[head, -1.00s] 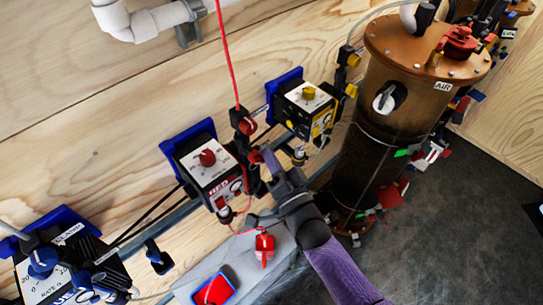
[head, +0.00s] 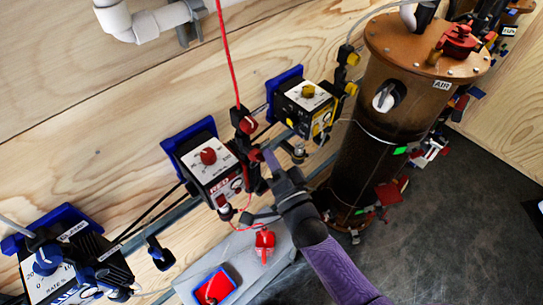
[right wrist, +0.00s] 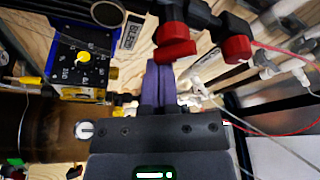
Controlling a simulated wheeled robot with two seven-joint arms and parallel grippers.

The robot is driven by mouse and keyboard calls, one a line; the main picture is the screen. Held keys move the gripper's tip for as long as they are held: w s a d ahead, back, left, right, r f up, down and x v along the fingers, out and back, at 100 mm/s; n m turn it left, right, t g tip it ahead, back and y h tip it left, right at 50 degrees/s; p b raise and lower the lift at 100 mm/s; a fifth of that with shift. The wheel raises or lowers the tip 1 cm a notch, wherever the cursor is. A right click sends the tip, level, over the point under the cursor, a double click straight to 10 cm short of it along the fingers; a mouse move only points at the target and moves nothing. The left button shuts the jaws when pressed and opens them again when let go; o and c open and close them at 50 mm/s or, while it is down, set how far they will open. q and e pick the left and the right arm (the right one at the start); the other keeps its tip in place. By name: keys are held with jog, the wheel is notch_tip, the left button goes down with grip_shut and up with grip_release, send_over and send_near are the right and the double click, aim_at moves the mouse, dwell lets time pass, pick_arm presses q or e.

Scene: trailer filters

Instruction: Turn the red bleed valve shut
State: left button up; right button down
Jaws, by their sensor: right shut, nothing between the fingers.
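The red dosing unit (head: 212,170), with a white dial plate and a red knob, hangs on the wooden wall. Beside it stands a black fitting with a red valve handle (head: 248,125) at its top, where the red tube comes down. In the right wrist view a red handle (right wrist: 176,50) sits just beyond the fingertips, with a second red part (right wrist: 237,48) to its right. Which of these is the bleed valve I cannot tell for sure. My right gripper (head: 268,155) has its purple fingers shut and empty, close beside the fitting; contact is unclear. My left gripper is not in view.
A yellow unit (head: 305,105) is to the upper right and a blue unit (head: 65,265) at the lower left. The brown filter cylinder (head: 385,130) stands close on the right. Thin tubes and cables run around the gripper.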

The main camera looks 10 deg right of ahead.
jog(key=shift+s+a+f+m+g+h+p, duration=0.15)
jog(key=shift+m+g+h+p, duration=0.15)
jog(key=shift+m, duration=0.7)
jog(key=shift+w+f+m+g+h+p, duration=0.15)
jog(key=shift+m+g+p, duration=0.15)
jog(key=shift+m, duration=0.7)
jog(key=shift+s+a+f+m+g+h+p, duration=0.15)
jog(key=shift+m+p, duration=0.25)
jog(key=shift+m, duration=0.6)
dwell(3.8)
jog(key=shift+d+r, duration=0.1)
jog(key=shift+d, duration=0.05)
